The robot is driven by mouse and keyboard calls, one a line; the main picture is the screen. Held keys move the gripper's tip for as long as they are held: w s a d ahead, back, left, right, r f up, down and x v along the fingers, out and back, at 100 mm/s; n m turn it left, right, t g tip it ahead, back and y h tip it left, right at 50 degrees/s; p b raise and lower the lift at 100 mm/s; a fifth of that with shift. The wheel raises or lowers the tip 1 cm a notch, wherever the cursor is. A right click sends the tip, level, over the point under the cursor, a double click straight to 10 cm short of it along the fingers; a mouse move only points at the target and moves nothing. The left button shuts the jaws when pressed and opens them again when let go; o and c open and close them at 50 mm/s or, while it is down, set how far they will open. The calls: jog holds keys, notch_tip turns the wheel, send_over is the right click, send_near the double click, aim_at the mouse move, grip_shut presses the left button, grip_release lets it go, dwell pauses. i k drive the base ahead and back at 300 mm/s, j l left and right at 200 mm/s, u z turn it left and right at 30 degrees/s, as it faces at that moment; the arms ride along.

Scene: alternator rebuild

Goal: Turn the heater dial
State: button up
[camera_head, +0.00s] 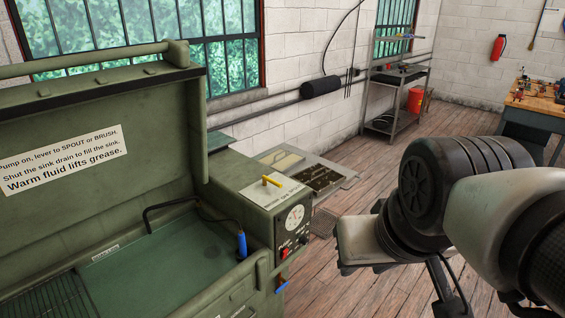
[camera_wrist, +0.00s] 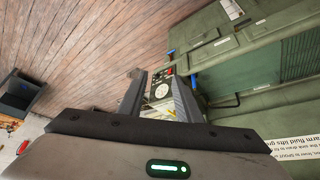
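In the wrist view the white dial (camera_wrist: 162,90) shows between my fingers, farther off than the fingertips. My gripper (camera_wrist: 156,76) is open and empty, its two fingers apart. In the head view my wrist and hand are right of the control box, clear of it, and the fingers are mostly hidden.
A yellow lever (camera_head: 271,181) stands on the box top. A blue-handled brush (camera_head: 241,244) is by the sink, and a blue lever (camera_head: 281,286) is at the washer's front. A metal shelf (camera_head: 393,110) stands behind.

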aim_at(304, 240)
jog(key=i+l+z, duration=0.15)
jog(key=i, duration=0.3)
jog(key=i+l+z, duration=0.1)
jog(key=i, duration=0.4)
